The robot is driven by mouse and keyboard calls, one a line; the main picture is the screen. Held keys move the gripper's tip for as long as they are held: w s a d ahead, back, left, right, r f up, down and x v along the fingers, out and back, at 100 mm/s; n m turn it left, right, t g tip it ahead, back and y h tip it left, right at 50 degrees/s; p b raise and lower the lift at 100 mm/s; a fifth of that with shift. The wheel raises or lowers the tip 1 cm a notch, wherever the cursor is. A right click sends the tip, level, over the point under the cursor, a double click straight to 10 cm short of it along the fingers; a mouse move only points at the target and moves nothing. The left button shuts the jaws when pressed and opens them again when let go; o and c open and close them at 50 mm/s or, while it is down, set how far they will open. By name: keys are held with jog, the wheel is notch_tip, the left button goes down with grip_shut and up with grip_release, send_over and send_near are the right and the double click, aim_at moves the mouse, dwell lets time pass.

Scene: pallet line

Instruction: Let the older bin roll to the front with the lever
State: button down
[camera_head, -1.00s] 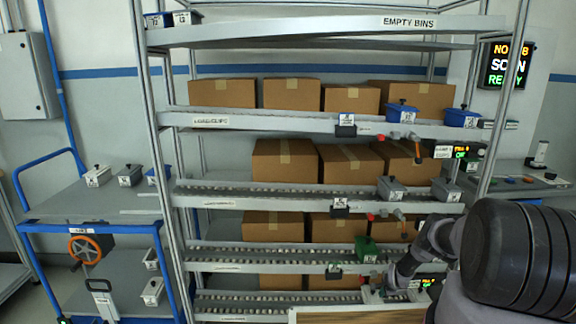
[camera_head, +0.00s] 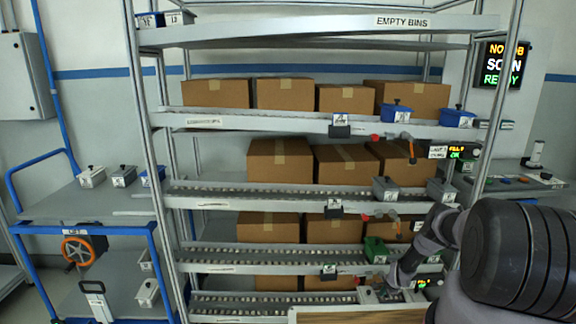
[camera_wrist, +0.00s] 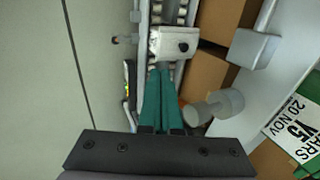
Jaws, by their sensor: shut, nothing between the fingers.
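A green bin (camera_head: 375,250) sits on the third roller lane of the rack, just left of my wrist. In the head view my arm reaches down to this lane's right end; the fingertips are too small to make out. In the wrist view my gripper (camera_wrist: 160,72) has its teal fingers together, empty, pointing at a pale box with a dark knob (camera_wrist: 175,42). A grey cylindrical part (camera_wrist: 215,105) is right of the fingers. Orange levers show on the upper lane (camera_head: 406,137) and second lane (camera_head: 391,214); the third lane's lever cannot be made out.
Blue bins (camera_head: 396,112) stand on the upper lane and grey bins (camera_head: 385,188) on the second. Cartons (camera_head: 280,160) fill the space behind. A blue cart (camera_head: 85,229) stands left.

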jog(key=v, duration=0.6)
jog(key=shift+s+a, duration=0.2)
jog(key=shift+a, duration=0.2)
jog(key=shift+r, duration=0.1)
